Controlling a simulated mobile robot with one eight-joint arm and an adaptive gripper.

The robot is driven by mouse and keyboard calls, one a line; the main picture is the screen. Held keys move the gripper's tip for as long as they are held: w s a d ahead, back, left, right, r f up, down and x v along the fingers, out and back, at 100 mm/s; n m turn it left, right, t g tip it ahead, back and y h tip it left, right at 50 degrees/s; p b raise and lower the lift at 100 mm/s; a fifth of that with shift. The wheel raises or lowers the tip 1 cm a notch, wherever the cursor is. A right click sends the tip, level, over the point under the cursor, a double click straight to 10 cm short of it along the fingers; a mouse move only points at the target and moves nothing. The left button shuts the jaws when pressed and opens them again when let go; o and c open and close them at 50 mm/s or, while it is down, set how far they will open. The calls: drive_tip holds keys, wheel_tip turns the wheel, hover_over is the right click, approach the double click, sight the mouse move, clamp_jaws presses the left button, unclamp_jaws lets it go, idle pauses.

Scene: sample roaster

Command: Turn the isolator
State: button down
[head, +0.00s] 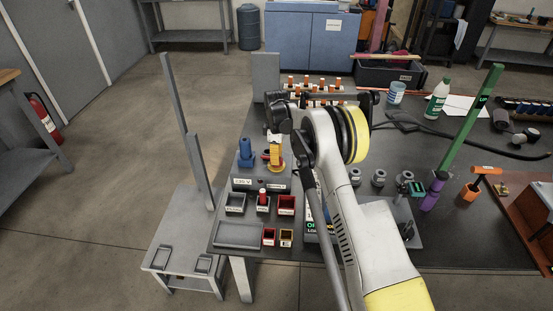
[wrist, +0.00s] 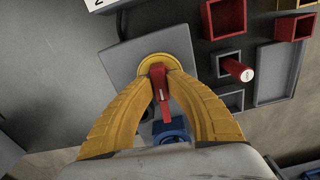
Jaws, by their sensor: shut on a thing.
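The isolator has a red handle (wrist: 163,95) on a round yellow plate (wrist: 150,66), set on a grey box (wrist: 120,62). In the wrist view the handle points toward the bottom of the picture. My gripper (wrist: 161,76) has its two yellow fingers closed on either side of the red handle. In the head view my gripper (head: 275,160) shows as a small yellow shape at the panel, and my arm and wrist hide much of the isolator there. A blue fitting (head: 246,155) stands just left of it; it also shows in the wrist view (wrist: 170,129).
Small open bins (head: 235,203) and a red one (head: 286,204) stand in front of the panel, one with a red-and-white piece (head: 262,195). A grey tray (head: 240,235) lies at the table's front left corner. Orange-capped bottles (head: 314,87) stand behind my arm.

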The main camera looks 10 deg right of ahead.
drive_tip(key=m, duration=0.8)
drive_tip(key=shift+m+p, duration=0.35)
drive_tip(key=shift+m, duration=0.05)
drive_tip(key=m, duration=0.4)
drive_tip(key=shift+m, duration=1.9)
drive_tip(key=c, duration=1.3)
unclamp_jaws()
drive_tip(key=shift+c, duration=0.2)
